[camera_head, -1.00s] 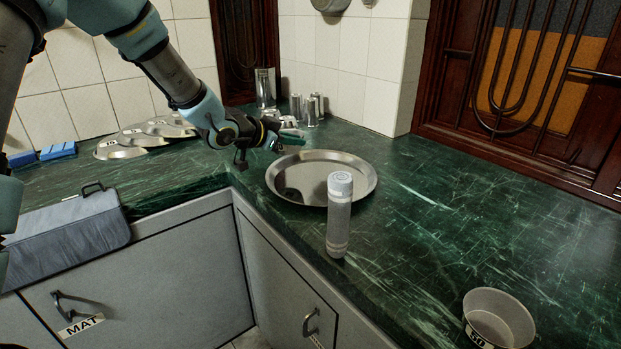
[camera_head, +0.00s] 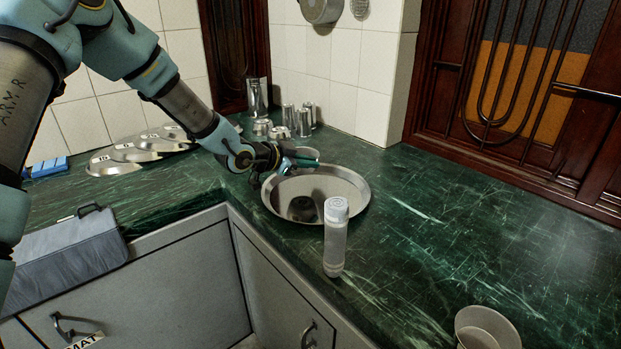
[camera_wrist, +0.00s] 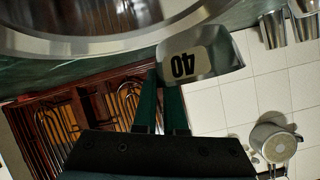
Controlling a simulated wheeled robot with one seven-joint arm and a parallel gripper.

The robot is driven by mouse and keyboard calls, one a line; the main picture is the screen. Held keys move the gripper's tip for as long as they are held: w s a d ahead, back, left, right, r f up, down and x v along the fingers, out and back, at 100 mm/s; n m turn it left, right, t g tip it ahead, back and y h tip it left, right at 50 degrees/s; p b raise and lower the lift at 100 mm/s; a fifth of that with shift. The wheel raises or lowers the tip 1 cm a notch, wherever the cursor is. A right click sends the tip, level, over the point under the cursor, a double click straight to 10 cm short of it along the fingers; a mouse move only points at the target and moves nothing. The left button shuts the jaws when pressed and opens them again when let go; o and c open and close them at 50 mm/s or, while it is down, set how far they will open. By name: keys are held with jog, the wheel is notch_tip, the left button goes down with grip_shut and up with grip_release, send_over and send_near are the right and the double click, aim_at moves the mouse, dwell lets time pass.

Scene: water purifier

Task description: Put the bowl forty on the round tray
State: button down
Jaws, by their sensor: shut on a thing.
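The round tray (camera_head: 355,187) is a shallow shiny metal dish on the green counter near the inner corner. My gripper (camera_head: 308,162) is above its far rim area, with its green fingers pointing right. In the wrist view my gripper (camera_wrist: 160,100) is shut on the wall of the metal bowl forty (camera_wrist: 218,60), whose label "40" shows upside down. The tray (camera_wrist: 100,44) fills the upper left of that view, apart from the bowl. In the head view the bowl is mostly hidden by my gripper. A dark round patch, shadow or reflection, lies in the tray.
A white-capped clear bottle (camera_head: 336,240) stands close to the tray's near side. Another bowl (camera_head: 485,328) sits at the lower right. Metal cups (camera_head: 300,120) and plates (camera_head: 135,150) stand behind. The counter to the right is clear.

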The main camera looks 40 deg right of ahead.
jog(key=shift+f+p, duration=0.6)
jog(key=shift+f, duration=2.15)
jog(key=shift+f, duration=0.15)
jog(key=c, duration=1)
grip_release()
jog(key=shift+a+r, duration=0.1)
jog(key=shift+r, duration=0.15)
jog(key=b+v, duration=0.2)
jog(key=v, duration=1)
jog(key=shift+f, duration=0.1)
jog(key=shift+w, duration=0.1)
